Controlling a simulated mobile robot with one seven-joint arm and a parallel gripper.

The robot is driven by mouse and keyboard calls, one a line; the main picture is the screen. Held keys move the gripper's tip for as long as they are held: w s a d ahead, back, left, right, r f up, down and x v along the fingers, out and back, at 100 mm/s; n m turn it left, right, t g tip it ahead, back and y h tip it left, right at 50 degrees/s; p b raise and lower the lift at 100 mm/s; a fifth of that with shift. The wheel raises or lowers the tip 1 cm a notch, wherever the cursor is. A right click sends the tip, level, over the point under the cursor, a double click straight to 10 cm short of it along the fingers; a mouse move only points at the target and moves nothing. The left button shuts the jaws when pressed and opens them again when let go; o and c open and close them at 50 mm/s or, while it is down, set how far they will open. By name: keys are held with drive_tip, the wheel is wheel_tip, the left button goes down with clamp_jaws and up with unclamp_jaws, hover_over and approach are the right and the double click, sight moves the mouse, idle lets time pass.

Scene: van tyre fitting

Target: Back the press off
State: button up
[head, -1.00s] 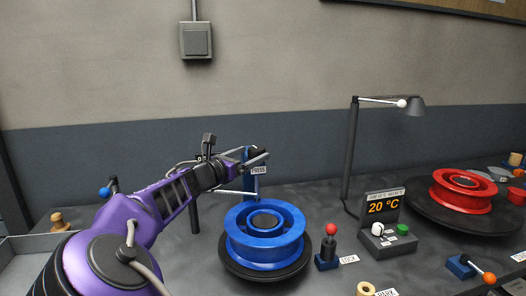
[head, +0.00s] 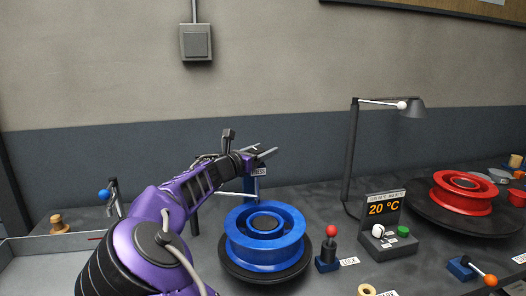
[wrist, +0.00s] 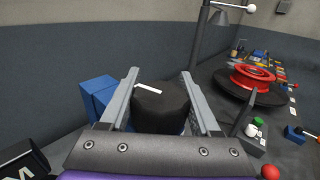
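The press (head: 250,184) is a blue upright with a label, standing behind the blue wheel (head: 264,220). My gripper (head: 268,151) is at the top of the press and hides part of it. In the wrist view my gripper (wrist: 160,88) has its two grey fingers spread apart. A thick black cylinder (wrist: 160,108) with a white mark shows between the fingers, and I cannot tell whether they touch it. A blue block (wrist: 98,96), likely part of the press, is just left of the left finger.
A red-knobbed lock lever (head: 331,240) stands right of the blue wheel. A 20 °C display box (head: 384,222) and a lamp (head: 352,150) stand further right, before a red wheel (head: 464,187) on a dark disc. A blue-knobbed lever (head: 104,195) is at left.

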drive_tip(key=c, duration=0.6)
drive_tip(key=shift+c, duration=0.2)
